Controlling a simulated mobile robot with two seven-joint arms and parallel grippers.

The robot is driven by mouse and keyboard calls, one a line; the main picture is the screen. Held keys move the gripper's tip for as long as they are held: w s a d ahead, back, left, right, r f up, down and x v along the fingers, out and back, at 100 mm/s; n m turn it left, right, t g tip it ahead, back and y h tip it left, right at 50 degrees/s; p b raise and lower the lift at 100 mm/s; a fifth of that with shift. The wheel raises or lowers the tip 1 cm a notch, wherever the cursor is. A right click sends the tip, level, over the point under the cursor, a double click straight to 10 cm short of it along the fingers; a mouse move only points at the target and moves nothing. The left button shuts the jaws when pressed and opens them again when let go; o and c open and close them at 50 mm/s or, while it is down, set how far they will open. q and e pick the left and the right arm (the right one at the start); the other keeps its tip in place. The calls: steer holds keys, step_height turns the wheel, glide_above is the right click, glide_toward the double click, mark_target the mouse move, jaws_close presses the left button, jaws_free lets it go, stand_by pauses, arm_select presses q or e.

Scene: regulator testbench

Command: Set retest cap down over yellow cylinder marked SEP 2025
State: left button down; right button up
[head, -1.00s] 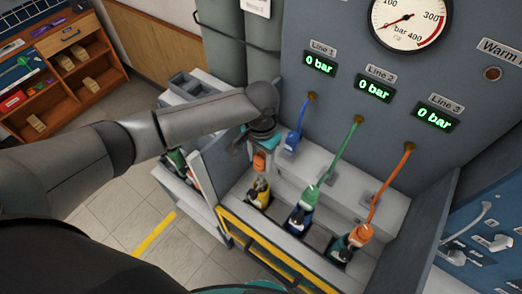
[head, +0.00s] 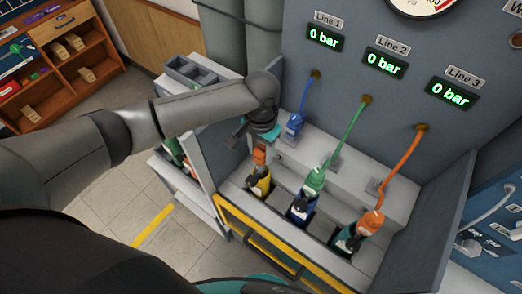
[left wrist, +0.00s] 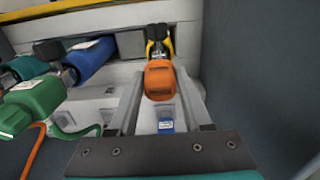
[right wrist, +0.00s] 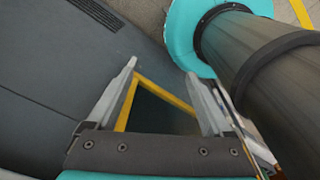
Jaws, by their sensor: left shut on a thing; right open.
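My left gripper (left wrist: 158,105) is shut on an orange cap (left wrist: 160,78), which also shows in the head view (head: 260,155). The cap is close to the yellow cylinder (head: 262,187), at its upper end; I cannot tell whether they touch. In the left wrist view a bit of the yellow cylinder (left wrist: 168,46) and its black top show just beyond the cap. No date marking can be read. My right gripper (right wrist: 162,70) is open and empty in the right wrist view; it is not in the head view.
Right of the yellow cylinder stand a blue cylinder (head: 302,208) with a green connector (head: 314,181) and a teal one (head: 347,240) with an orange connector (head: 370,222), both on hoses. A blue connector (head: 295,124) sits behind. A yellow rail (head: 262,240) runs along the front.

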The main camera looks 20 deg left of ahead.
arm_select(q)
steer(key=shift+r, duration=0.15)
steer(key=shift+p, duration=0.6)
stand_by(0.5)
steer(key=shift+p, duration=0.5)
steer(key=shift+f+b, duration=0.85)
steer(key=shift+f, duration=1.15)
stand_by(0.6)
steer(key=shift+c, duration=1.3)
jaws_free()
